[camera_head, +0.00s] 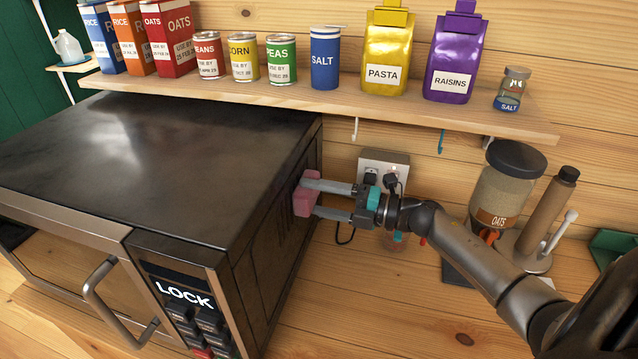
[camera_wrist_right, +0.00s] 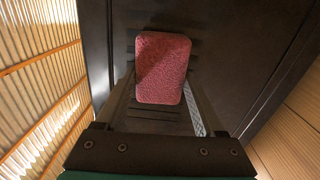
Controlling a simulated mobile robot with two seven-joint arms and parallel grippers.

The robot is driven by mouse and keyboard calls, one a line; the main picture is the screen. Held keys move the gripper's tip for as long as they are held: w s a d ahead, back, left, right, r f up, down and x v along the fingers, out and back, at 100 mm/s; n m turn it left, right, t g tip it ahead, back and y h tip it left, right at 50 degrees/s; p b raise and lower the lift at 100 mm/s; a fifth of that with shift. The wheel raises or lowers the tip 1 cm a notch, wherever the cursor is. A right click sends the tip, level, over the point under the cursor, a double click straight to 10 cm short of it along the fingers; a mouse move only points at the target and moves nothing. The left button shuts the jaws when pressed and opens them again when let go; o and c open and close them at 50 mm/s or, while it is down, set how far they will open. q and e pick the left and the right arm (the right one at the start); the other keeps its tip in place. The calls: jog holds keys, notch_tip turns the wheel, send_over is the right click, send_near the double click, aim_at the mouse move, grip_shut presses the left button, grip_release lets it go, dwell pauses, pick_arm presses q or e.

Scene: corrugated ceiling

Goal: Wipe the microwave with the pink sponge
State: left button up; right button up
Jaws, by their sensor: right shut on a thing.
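The microwave (camera_head: 150,165) is large and dark, with a silver door frame, a handle and a LOCK panel at its front. Its top shows greyish smudges. The pink sponge (camera_head: 302,201) is at the microwave's right side wall, near the back. My right gripper (camera_head: 313,198) is shut on the sponge and reaches in from the right. In the right wrist view the sponge (camera_wrist_right: 162,68) sits between the fingers in front of the dark, slotted side wall. I cannot tell for sure whether it touches the wall. My left gripper is not in view.
A wooden shelf (camera_head: 420,108) with boxes, cans and bags runs above and behind the microwave. A power outlet (camera_head: 383,166) is on the wall behind my right gripper. An oats jar (camera_head: 505,185) and a holder stand at the right. The counter right of the microwave is partly clear.

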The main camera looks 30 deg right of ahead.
aim_at(309, 208)
jog(key=shift+s+a, duration=0.35)
jog(key=shift+a, duration=0.1)
jog(key=shift+s+a+r+p, duration=0.1)
jog(key=shift+s+a+p, duration=0.65)
jog(key=shift+p, duration=0.35)
jog(key=shift+s+a+p, duration=0.5)
jog(key=shift+s+a, duration=0.05)
jog(key=shift+a, duration=0.2)
jog(key=shift+s+a+p, duration=0.65)
jog(key=shift+a+p, duration=0.05)
jog(key=shift+a, duration=0.05)
jog(key=shift+s+a+p, duration=0.4)
jog(key=shift+s+a, duration=0.2)
jog(key=shift+a, duration=0.1)
jog(key=shift+s+d+f, duration=0.2)
jog(key=shift+s+d, duration=0.05)
jog(key=shift+s, duration=0.05)
jog(key=shift+v, duration=2.6)
